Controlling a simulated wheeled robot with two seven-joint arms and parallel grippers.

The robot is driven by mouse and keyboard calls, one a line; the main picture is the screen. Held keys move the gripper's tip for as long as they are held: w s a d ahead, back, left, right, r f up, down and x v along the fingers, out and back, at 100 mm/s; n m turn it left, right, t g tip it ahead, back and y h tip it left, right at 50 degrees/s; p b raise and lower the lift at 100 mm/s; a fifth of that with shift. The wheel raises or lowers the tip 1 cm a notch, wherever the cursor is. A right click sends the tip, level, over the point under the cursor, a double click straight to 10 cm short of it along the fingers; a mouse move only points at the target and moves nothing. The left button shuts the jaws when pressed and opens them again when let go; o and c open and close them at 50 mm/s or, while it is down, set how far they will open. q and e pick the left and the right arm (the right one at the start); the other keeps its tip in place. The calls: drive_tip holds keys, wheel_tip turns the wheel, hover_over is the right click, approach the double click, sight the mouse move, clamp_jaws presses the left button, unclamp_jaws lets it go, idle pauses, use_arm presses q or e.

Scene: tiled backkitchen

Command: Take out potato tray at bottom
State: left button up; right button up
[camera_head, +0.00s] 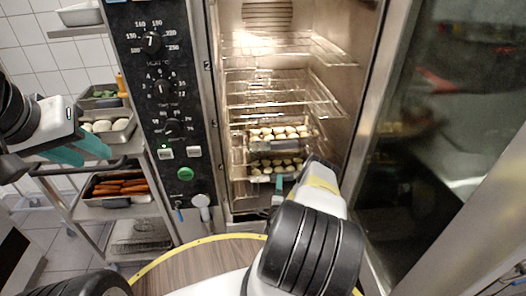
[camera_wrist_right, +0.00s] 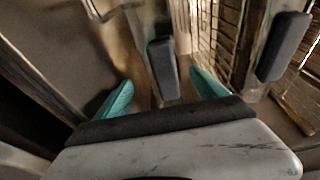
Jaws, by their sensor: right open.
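Two trays of potatoes sit one above the other in the lower part of the open oven in the head view: the upper potato tray (camera_head: 258,146) and the bottom potato tray (camera_head: 262,178). My right arm reaches to the oven's lower opening and hides part of the bottom tray. One teal finger of my right gripper (camera_head: 279,186) shows just in front of that tray. In the right wrist view my right gripper (camera_wrist_right: 161,92) is open, with its teal fingers apart and a dark block between or beyond them. My left gripper (camera_head: 80,150) is open and empty at the left.
A rack at the left holds trays of vegetables, including carrots (camera_head: 122,187). The oven's control panel (camera_head: 165,95) stands beside the opening, and the glass door (camera_head: 410,130) is swung open at the right. A round wooden table top (camera_head: 205,265) is in front.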

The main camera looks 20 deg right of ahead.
drive_tip(key=x, duration=0.6)
drive_tip(key=shift+w+d+r, duration=0.1)
drive_tip(key=shift+w+r, duration=0.1)
drive_tip(key=shift+w, duration=0.05)
drive_tip(key=shift+c, duration=0.4)
clamp_jaws()
drive_tip(key=shift+r, duration=0.1)
